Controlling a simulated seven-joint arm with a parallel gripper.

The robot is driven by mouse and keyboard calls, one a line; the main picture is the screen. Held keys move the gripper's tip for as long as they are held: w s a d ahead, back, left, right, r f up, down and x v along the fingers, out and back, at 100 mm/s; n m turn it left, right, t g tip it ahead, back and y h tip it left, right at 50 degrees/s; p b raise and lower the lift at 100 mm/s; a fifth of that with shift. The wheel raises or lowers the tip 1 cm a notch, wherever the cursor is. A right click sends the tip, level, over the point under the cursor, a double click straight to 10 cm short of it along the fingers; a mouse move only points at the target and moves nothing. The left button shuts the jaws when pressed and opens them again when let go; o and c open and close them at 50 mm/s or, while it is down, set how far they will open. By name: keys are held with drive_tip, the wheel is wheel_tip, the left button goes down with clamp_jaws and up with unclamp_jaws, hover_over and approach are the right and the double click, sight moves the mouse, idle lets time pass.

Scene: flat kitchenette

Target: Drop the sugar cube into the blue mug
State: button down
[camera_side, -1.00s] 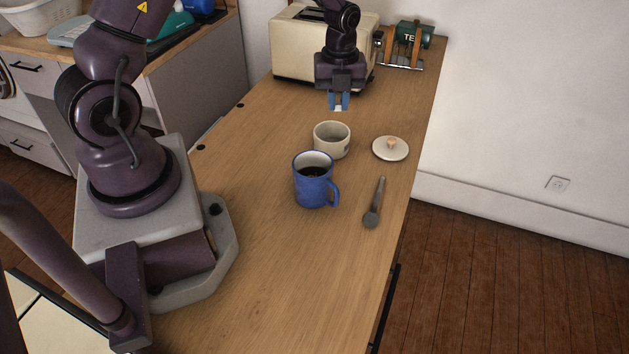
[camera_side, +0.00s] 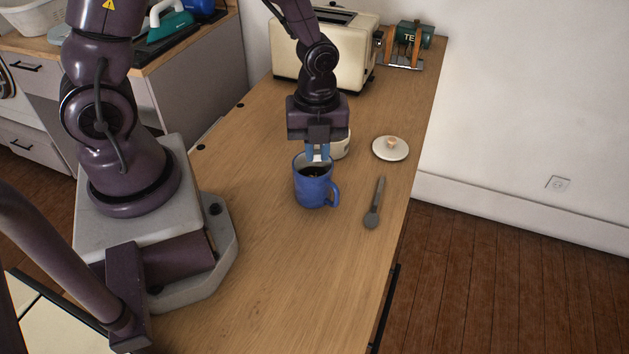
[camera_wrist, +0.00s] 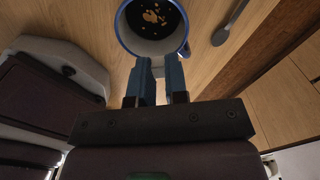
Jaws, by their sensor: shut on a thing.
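The blue mug (camera_side: 311,194) stands upright on the wooden counter, its handle to the right. It holds dark liquid with pale brown flecks, also visible in the wrist view, where its blue rim (camera_wrist: 126,42) is at the top. My gripper (camera_side: 318,154) points down just above the mug's far rim. In the wrist view its blue fingertips (camera_wrist: 159,62) are close together beside the rim. The cream bowl (camera_side: 342,147) behind is partly hidden by my gripper.
A grey spoon (camera_side: 374,205) lies right of the mug. The counter in front of the mug is clear.

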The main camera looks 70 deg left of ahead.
drive_tip(key=shift+f, duration=1.3)
drive_tip(key=c, duration=1.1)
unclamp_jaws()
drive_tip(key=shift+o, duration=0.2)
wheel_tip(320, 180, up, 13)
